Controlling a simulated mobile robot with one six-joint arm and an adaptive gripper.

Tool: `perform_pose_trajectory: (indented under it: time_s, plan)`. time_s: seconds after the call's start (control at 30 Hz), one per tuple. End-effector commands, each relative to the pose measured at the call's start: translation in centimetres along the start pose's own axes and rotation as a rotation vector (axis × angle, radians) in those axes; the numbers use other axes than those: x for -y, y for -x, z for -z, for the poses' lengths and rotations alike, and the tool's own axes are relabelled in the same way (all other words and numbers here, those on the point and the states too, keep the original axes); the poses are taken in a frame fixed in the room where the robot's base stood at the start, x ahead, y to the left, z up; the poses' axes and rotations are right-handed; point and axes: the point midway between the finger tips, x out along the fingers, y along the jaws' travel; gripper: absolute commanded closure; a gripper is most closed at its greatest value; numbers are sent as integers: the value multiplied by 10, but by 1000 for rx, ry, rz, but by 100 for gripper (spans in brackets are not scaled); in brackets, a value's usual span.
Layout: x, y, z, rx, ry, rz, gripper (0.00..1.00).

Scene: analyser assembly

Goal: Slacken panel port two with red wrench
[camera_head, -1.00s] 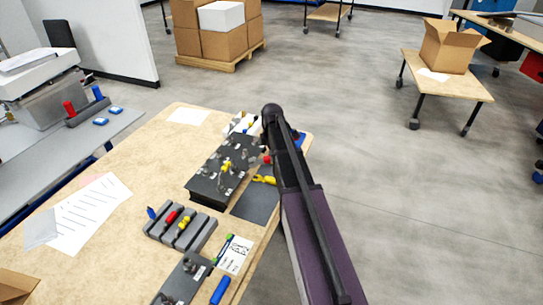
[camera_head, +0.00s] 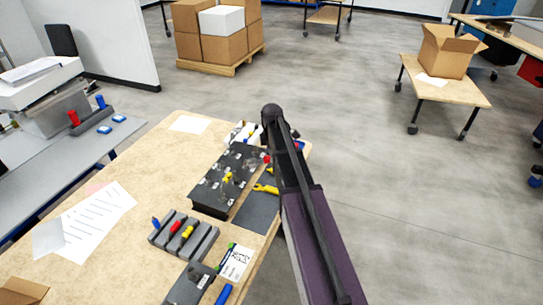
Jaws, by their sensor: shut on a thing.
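The black panel box (camera_head: 228,180) stands on the wooden table, with several grey fittings, white labels and a yellow part on top. I cannot tell which fitting is port two. My gripper (camera_head: 257,159) is small and mostly hidden beside my dark arm, over the far right part of the panel. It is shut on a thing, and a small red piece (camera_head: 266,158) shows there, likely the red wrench. Its jaw end and any contact with a port cannot be made out. A yellow wrench (camera_head: 266,188) lies on the dark mat (camera_head: 256,212) right of the panel.
A grey rack (camera_head: 196,243) holds blue, red and yellow-handled tools. A dark block (camera_head: 187,288), a printed card (camera_head: 235,262) and a blue item (camera_head: 223,295) are near the front edge. Papers (camera_head: 95,220) lie at left. The table's middle left is clear.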

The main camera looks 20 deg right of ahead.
Motion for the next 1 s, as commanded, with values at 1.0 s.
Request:
perform_pose_trajectory:
  time_s: [1.0]
  plan:
    - [70,-45,60,-4,-717,-9,100]
